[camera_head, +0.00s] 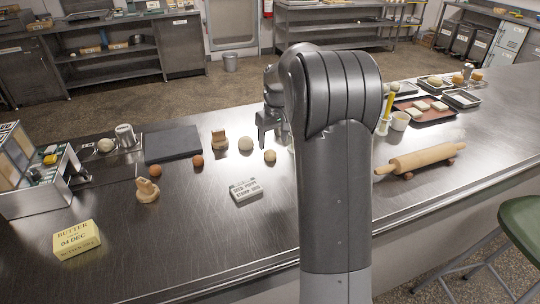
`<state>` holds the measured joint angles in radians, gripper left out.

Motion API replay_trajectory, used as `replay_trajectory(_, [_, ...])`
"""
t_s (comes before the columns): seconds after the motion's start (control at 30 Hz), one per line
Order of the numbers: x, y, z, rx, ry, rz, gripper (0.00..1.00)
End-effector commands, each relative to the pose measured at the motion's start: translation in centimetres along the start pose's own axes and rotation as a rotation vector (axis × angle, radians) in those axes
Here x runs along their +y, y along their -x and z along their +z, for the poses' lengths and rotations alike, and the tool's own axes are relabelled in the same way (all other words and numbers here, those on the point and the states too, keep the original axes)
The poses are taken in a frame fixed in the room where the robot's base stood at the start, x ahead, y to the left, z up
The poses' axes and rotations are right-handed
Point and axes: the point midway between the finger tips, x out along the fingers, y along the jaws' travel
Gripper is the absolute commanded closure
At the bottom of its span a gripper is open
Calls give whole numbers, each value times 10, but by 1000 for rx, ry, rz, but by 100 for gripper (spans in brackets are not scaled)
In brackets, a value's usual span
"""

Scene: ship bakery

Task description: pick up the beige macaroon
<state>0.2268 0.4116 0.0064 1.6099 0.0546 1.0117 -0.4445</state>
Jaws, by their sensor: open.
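A small round beige piece (270,156), which looks like the beige macaroon, sits on the steel counter (200,230), just left of my arm. A larger pale round piece (245,144) lies behind it to the left. My gripper (268,138) points down above and behind the beige piece, apart from it in the picture. It is open, and I see nothing between its fingers. My arm covers part of the gripper and the counter to its right.
Two brown balls (198,161), tan figure-like pieces (147,190), a dark slab (173,144) and a grey labelled block (246,189) lie left. A butter block (76,239) is front left. A rolling pin (428,159) and cup (400,121) are right. The front middle counter is clear.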

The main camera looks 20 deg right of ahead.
Motion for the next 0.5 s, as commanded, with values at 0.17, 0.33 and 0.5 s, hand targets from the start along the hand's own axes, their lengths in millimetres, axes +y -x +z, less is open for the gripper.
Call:
replay_trajectory(0.17, [0,-14,0,0,0,0,35])
replay_trajectory(0.33, [0,-28,-4,-1,0,-1,35])
replay_trajectory(0.5, [0,-53,-9,-2,0,-1,35])
